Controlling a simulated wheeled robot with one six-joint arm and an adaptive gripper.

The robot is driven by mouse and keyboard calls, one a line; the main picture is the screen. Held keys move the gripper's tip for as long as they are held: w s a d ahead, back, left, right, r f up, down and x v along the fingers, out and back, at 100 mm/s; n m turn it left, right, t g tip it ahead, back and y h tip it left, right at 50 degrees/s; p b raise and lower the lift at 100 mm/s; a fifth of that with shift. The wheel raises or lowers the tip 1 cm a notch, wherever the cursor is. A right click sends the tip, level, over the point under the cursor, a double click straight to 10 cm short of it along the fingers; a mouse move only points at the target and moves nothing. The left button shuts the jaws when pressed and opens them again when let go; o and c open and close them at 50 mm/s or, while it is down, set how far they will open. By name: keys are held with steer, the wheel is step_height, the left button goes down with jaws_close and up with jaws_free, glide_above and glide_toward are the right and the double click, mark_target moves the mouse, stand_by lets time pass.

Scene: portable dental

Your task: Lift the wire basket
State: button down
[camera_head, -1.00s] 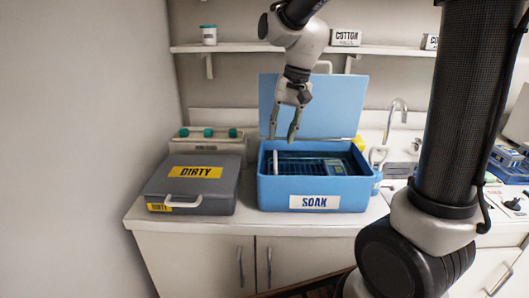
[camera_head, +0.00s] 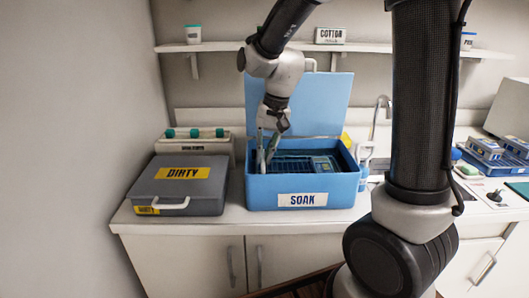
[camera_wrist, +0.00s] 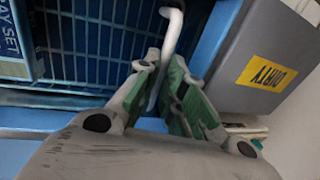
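The wire basket (camera_wrist: 95,60) is a dark blue grid inside the blue soak box (camera_head: 302,201). It also shows in the head view (camera_head: 290,165), low in the box, with its far parts hard to make out. A white upright handle (camera_wrist: 172,35) rises at its left end in the head view. My gripper (camera_wrist: 164,62) reaches down into the left side of the box. Its green-padded fingers are drawn together on either side of the handle and look shut on it. The basket appears to rest in the box.
The box's blue lid (camera_head: 325,105) stands open behind it. A grey case labelled DIRTY (camera_head: 197,190) sits close on the left. A blue package (camera_wrist: 15,40) lies in the basket. A shelf (camera_head: 215,47) runs above, and a tap (camera_head: 380,105) stands to the right.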

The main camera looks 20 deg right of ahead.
step_height(320, 180, up, 8)
steer(key=c, duration=1.5)
jaws_free()
steer(key=r, duration=0.4)
steer(key=d+r, duration=0.1)
steer(key=r, duration=0.2)
steer(key=d+r, duration=0.1)
steer(key=r, duration=0.3)
steer(key=shift+s+d+r, duration=0.1)
steer(key=shift+s+r, duration=0.25)
steer(key=shift+s, duration=0.05)
